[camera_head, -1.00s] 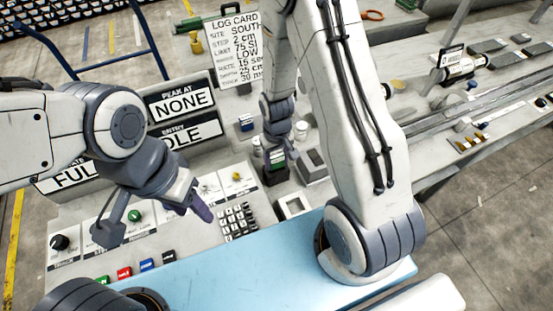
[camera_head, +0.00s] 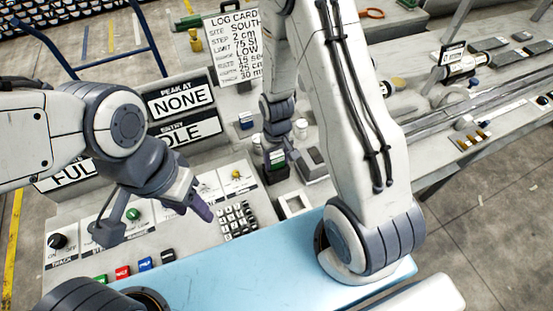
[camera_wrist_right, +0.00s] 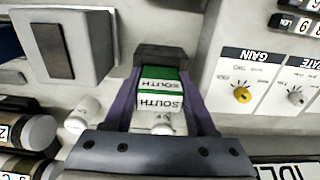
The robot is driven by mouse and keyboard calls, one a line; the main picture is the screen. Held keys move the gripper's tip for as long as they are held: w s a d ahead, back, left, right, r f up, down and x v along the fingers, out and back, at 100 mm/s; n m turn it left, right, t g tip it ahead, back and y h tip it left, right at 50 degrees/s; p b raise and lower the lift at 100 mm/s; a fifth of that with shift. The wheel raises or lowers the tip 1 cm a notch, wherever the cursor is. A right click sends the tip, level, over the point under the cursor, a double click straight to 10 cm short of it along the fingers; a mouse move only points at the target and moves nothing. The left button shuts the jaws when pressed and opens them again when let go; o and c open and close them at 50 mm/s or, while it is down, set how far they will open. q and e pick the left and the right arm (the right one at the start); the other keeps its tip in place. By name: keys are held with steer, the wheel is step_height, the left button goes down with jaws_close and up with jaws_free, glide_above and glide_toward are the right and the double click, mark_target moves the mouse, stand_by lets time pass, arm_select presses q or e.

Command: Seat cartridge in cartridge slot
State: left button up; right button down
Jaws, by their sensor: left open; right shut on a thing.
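The cartridge (camera_wrist_right: 160,95), a small white and green block marked SOUTH, is between the purple fingers of my right gripper (camera_wrist_right: 162,112). It shows small in the head view (camera_head: 276,156). A dark block (camera_wrist_right: 160,56), likely the cartridge slot, lies right at the cartridge's far end. In the head view this block (camera_head: 276,174) is just below the gripper. The cartridge overlaps it in view; I cannot tell how deep it sits. My left gripper (camera_head: 201,208) hangs over the control panel, away from the cartridge; its fingertips overlap in the head view.
A keypad (camera_head: 237,219), coloured buttons and knobs are on the panel. A grey box with a dark top (camera_wrist_right: 65,48) stands beside the dark block. A log card (camera_head: 233,47) stands behind. Vials (camera_wrist_right: 32,134) lie nearby. A long rail (camera_head: 480,103) runs right.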

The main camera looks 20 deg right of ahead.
mark_target(277, 156)
steer(key=shift+f, duration=0.4)
steer(key=shift+c, duration=0.6)
jaws_free()
step_height(277, 156, up, 11)
steer(key=shift+f+b, duration=0.2)
steer(key=shift+b, duration=0.3)
